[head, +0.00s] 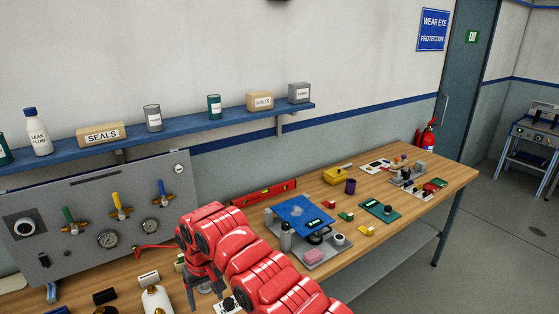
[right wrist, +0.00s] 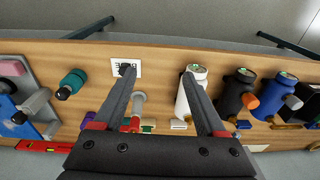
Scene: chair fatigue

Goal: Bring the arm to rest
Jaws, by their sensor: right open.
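My right arm, red, comes in from the bottom of the head view and bends down over the workbench (head: 455,179). My right gripper (head: 203,290) shows only in part there, at the end of the arm and low over the bench's near left part. In the right wrist view the right gripper (right wrist: 159,74) has its two dark fingers spread apart, with nothing held between them. A white bottle (right wrist: 188,97) is close to the right-hand finger in that view and partly behind it. My left gripper is in neither view.
A gauge panel with valves (head: 87,196) stands at the left under a blue shelf (head: 230,122). A blue-topped scale (head: 303,215) and small parts lie to the arm's right. Black (right wrist: 232,98) and blue (right wrist: 277,98) bottles line the bench in the wrist view.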

